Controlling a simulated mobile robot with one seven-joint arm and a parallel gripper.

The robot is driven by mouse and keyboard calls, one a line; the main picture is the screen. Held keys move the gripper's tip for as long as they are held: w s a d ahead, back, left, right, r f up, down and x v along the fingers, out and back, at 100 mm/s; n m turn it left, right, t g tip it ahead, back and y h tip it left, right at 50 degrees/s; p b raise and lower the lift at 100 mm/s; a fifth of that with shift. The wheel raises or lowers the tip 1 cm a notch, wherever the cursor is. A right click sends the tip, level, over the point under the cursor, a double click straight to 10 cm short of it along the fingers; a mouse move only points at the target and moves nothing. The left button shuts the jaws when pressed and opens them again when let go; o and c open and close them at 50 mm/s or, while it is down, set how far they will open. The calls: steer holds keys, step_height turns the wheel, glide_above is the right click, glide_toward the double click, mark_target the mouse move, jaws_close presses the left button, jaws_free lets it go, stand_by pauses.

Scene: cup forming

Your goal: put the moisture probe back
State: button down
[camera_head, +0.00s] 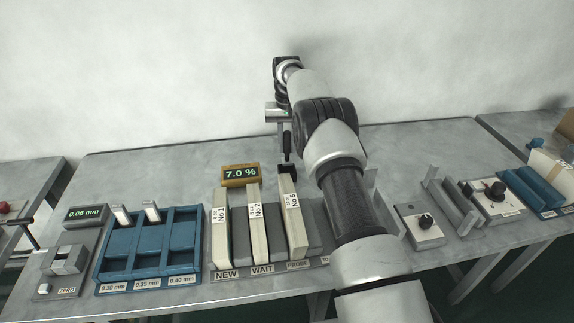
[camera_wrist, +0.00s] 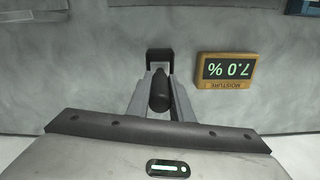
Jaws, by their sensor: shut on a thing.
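The moisture probe is a dark, rounded stick (camera_wrist: 160,90). My gripper (camera_head: 284,140) is shut on it, with the two fingers on either side of its body in the wrist view (camera_wrist: 160,98). In the head view the probe (camera_head: 287,143) hangs upright over the back of the table. A small black holder (camera_head: 287,171) stands just below it there and shows right beyond the fingers in the wrist view (camera_wrist: 159,58). I cannot tell whether the probe's lower end touches the holder. The moisture display (camera_head: 240,175) reads 7.0 % and stands left of the holder.
Upright cream stacks (camera_head: 257,226) stand in a grey labelled rack (camera_head: 236,273) in front of the holder. A blue tray (camera_head: 116,267) and a thickness display (camera_head: 86,214) are at the left. Grey fixtures with knobs (camera_head: 421,224) are at the right. The table behind the display is clear.

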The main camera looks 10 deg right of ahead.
mark_target(287, 160)
steer(key=shift+f, duration=3)
steer(key=shift+f, duration=0.2)
steer(key=c, duration=1.6)
jaws_free()
